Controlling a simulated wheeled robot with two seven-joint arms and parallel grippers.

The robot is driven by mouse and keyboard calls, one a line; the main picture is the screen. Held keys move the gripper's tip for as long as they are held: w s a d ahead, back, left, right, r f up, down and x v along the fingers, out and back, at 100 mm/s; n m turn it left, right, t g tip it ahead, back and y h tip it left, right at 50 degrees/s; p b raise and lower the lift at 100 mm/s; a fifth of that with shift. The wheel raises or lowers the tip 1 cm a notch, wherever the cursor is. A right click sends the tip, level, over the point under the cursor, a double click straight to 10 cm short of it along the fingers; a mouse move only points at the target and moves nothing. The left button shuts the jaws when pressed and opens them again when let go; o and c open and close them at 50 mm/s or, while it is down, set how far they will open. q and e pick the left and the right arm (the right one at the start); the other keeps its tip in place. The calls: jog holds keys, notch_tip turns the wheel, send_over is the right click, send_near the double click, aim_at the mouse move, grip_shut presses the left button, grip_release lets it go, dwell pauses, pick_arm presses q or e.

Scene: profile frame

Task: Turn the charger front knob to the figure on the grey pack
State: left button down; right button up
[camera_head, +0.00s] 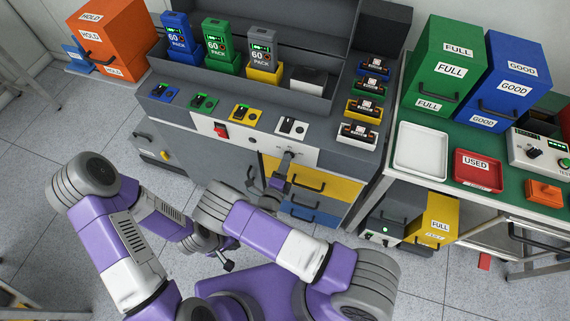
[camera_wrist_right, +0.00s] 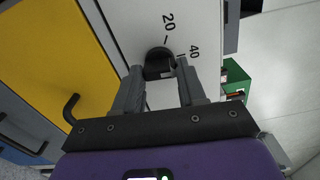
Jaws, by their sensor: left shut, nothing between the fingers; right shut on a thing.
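The grey pack (camera_head: 262,45) stands in a yellow dock on the charger (camera_head: 215,85) and reads 60. The front knob (camera_wrist_right: 160,64) is dark and round, on the charger's white front panel. Figures 20 and 40 show beside it in the right wrist view; other figures are hidden or out of view. My right gripper (camera_wrist_right: 160,73) is shut on the knob, a finger on each side; in the head view the right gripper (camera_head: 286,163) is at the panel. Where the knob points is unclear. My left gripper (camera_head: 229,266) is shut and empty, low in front of the cabinet.
Blue (camera_head: 177,35) and green (camera_head: 218,45) packs, both reading 60, stand left of the grey one. A red switch (camera_head: 221,130) is on the same panel. A yellow drawer (camera_head: 335,185) with a protruding handle lies below. A green table with bins and trays stands right.

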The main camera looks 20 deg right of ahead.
jog(key=m, duration=1)
jog(key=shift+m+p, duration=0.3)
jog(key=shift+p, duration=0.1)
jog(key=shift+m, duration=0.3)
jog(key=o, duration=1.1)
jog(key=shift+c, duration=0.2)
